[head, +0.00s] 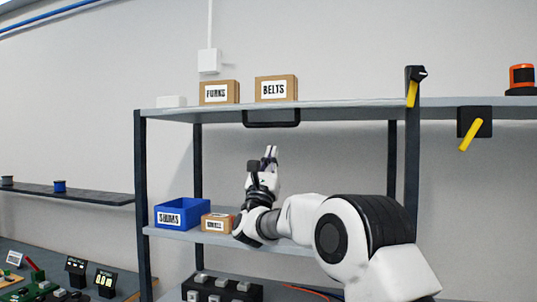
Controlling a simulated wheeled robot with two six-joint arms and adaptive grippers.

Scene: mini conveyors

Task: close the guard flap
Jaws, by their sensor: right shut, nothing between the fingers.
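My right gripper (271,153) is raised in front of the shelf rack, its fingers pointing up and closed together with nothing between them. It is just below a dark, rounded bracket-like piece (271,119) under the front edge of the top shelf, and a gap shows between them in the picture. I cannot tell whether that piece is part of the guard flap; no guard flap can be clearly made out. My left gripper is not in view.
The rack's top shelf (340,110) holds cardboard boxes labelled FUNKS (219,92) and BELTS (276,89). A blue bin (181,214) and a small box (216,223) stand on the shelf below. Yellow levers (412,93) are at the right. Electronics (75,270) lie at lower left.

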